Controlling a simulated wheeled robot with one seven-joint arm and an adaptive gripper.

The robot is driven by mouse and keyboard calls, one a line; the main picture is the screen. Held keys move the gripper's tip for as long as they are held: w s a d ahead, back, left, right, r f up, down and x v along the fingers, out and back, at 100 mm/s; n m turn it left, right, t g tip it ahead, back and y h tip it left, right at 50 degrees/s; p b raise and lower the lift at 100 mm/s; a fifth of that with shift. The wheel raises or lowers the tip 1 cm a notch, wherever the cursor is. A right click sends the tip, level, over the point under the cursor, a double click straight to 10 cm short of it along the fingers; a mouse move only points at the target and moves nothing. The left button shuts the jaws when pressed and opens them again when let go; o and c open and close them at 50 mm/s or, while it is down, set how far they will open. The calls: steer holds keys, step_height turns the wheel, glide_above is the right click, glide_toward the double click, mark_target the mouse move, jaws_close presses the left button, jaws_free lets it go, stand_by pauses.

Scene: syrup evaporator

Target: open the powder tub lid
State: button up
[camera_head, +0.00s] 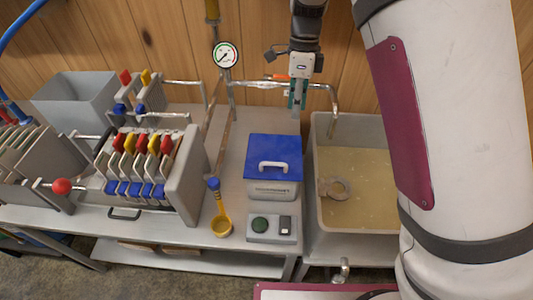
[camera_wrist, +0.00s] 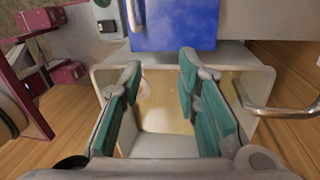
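The powder tub (camera_head: 274,189) is a small grey box on the metal bench in the head view. Its blue lid (camera_head: 261,152) sits flat on top, closed, with a white bar handle (camera_head: 273,165). In the wrist view the blue lid (camera_wrist: 172,28) is at the top, and part of the handle (camera_wrist: 136,14) shows at the picture's edge. My gripper (camera_head: 297,106) hangs behind and slightly right of the tub, apart from it. In the wrist view my gripper (camera_wrist: 161,70) has its teal fingers spread, with nothing between them.
A sink-like basin (camera_head: 314,190) with yellowish liquid stands right of the tub. A small box with a green button (camera_head: 260,225) is in front. A yellow scoop (camera_head: 221,226) and the plate press (camera_head: 185,180) are left. Pipes and a gauge (camera_head: 226,55) rise behind.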

glide_above(273, 156)
steer(key=s, duration=0.2)
steer(key=shift+n, duration=0.4)
steer(key=s+f+p, duration=0.1)
steer(key=f, duration=0.3)
steer(key=s+f, duration=0.1)
steer(key=f, duration=0.3)
steer(key=s+f+p, duration=0.1)
steer(key=f, duration=0.4)
steer(key=shift+p, duration=0.3)
steer(key=shift+w, duration=0.1)
jaws_close()
